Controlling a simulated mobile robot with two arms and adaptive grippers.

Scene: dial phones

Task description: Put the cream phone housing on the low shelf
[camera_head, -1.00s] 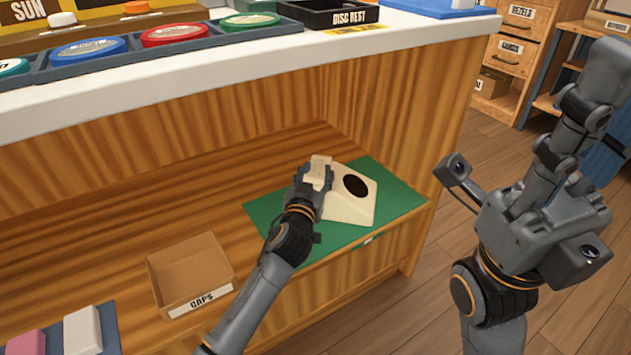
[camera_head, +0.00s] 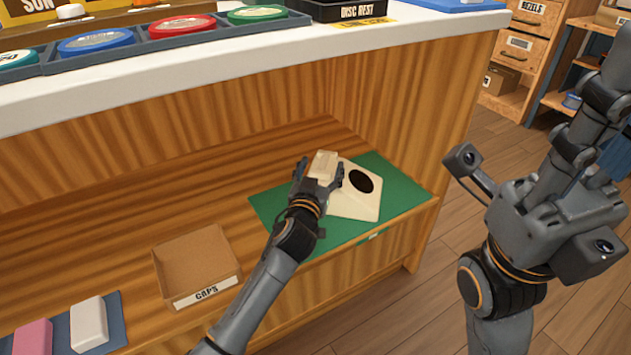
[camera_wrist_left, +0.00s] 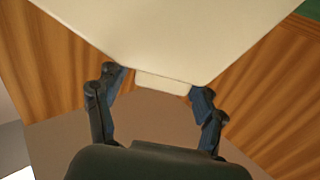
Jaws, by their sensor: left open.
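The cream phone housing (camera_head: 357,205) with its round dark hole rests on the green mat (camera_head: 400,181) on the low shelf (camera_head: 265,225). My left gripper (camera_head: 322,178) is open, with its fingers on either side of the housing's narrow raised end. In the left wrist view the housing (camera_wrist_left: 180,35) fills the top, and its narrow end lies between the parted fingers (camera_wrist_left: 160,97). I cannot tell whether a finger touches it. The fingers of my right gripper are not in view; only my right arm's wrist parts show.
A cardboard box labelled CAPS (camera_head: 197,268) stands left of my left arm. A blue mat with a white block (camera_head: 89,325) and a pink block (camera_head: 34,337) lies at the lower left. The counter above holds a tray of coloured discs (camera_head: 180,27). The shelf's side wall is at the right.

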